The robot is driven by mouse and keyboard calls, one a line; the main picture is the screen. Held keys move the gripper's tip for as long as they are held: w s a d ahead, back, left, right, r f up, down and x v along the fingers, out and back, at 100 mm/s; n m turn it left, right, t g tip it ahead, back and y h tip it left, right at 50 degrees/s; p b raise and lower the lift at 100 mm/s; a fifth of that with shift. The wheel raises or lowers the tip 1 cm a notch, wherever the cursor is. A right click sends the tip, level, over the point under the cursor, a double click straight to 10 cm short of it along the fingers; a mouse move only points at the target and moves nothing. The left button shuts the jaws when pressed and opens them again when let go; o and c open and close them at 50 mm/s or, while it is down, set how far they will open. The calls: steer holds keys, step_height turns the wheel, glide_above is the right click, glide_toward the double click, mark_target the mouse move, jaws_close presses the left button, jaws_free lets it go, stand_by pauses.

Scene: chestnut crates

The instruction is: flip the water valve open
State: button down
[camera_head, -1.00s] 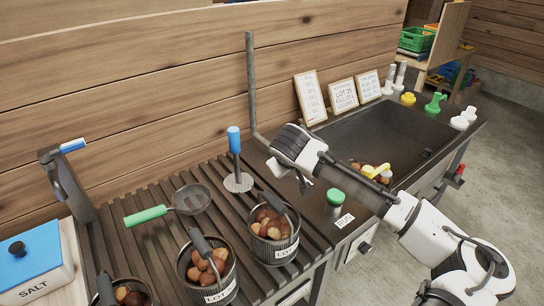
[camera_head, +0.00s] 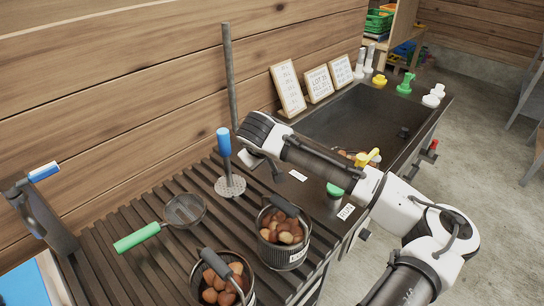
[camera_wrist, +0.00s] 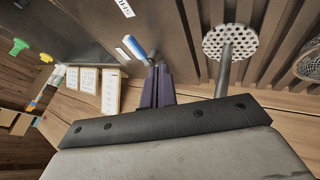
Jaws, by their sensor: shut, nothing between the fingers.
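A blue lever with a pale end (camera_wrist: 138,48), probably the water valve's handle, shows in the wrist view just beyond my fingertips. I cannot tell whether my fingers touch it. Its base is hidden behind my gripper, and in the head view my wrist hides the lever. My gripper (camera_wrist: 160,72) is shut and empty, with dark fingers pointing down to the counter. In the head view my gripper (camera_head: 276,171) is over the counter between the masher and the sink. A small white label (camera_wrist: 122,53) lies beside the lever; another, reading RUN (camera_head: 345,212), lies nearer the front edge.
A blue-handled masher (camera_head: 224,143) stands close left of my gripper. A grey pipe (camera_head: 230,75) rises behind. Two pails of chestnuts (camera_head: 284,256) and a green-handled strainer (camera_head: 138,237) are on the slatted rack. A dark sink (camera_head: 400,110) lies right, with framed cards (camera_head: 288,91) behind.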

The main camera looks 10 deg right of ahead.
steer(key=p+x, duration=0.2)
steer(key=x, duration=0.7)
steer(key=shift+w+d+f+p, duration=0.1)
steer(key=shift+w+f+p, duration=0.15)
steer(key=shift+p, duration=0.15)
steer(key=shift+w+d+p, duration=0.35)
steer(key=shift+d, duration=0.2)
steer(key=shift+w+d+p, duration=0.3)
steer(key=shift+w+d, duration=0.1)
steer(key=shift+d, duration=0.15)
steer(key=shift+w+d+f, duration=0.15)
steer(key=shift+w+d, duration=0.25)
steer(key=shift+d, duration=0.2)
